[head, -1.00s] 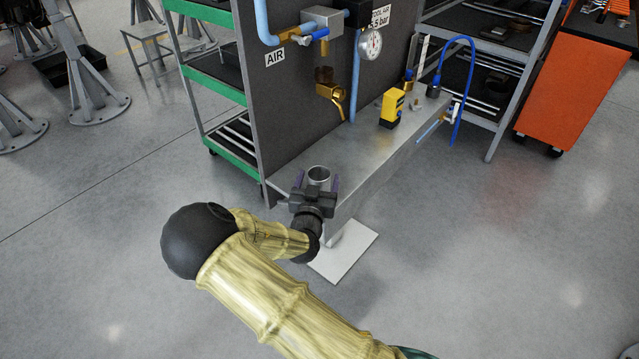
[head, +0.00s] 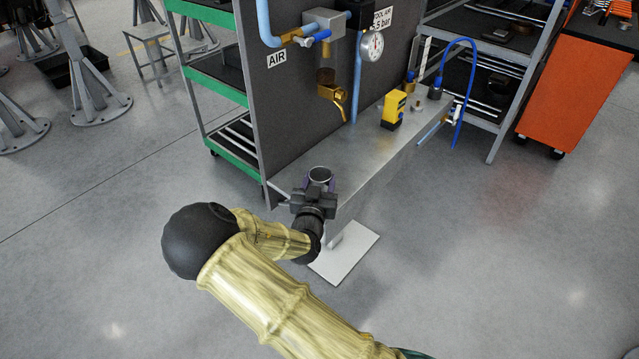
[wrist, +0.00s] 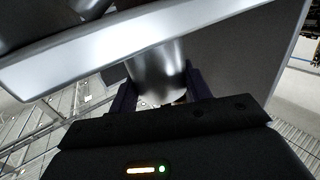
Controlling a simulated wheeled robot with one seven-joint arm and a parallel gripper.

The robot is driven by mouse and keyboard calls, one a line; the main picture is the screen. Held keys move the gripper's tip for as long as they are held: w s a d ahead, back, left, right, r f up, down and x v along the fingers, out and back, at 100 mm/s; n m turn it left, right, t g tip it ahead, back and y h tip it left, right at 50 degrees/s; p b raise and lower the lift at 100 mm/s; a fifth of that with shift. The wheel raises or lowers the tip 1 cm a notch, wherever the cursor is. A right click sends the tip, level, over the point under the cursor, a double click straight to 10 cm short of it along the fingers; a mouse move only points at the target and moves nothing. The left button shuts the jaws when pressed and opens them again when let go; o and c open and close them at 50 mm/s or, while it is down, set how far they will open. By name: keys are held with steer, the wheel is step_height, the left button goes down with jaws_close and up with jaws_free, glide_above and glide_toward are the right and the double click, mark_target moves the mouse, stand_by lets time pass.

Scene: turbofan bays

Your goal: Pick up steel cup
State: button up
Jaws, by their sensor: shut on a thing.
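The steel cup (head: 320,174) is a small grey metal cylinder with an open top. It is upright at the near left end of the metal shelf (head: 362,160). My gripper (head: 318,184) is shut on the cup, with a dark purple finger on each side of it. In the wrist view the cup (wrist: 158,72) shows between the two fingers of my gripper (wrist: 160,92). Part of the cup is hidden by the gripper body in the head view. I cannot tell whether its base touches the shelf.
A yellow device (head: 393,109) and a blue hose (head: 461,62) are farther along the shelf. A brass tap (head: 334,97) and a pressure gauge (head: 371,45) are on the dark panel (head: 290,110) behind. An orange cabinet (head: 572,85) stands at right. Open floor lies in front.

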step_height(320, 180, up, 10)
stand_by(0.5)
steer(key=shift+d+f, duration=0.1)
steer(key=shift+f, duration=0.05)
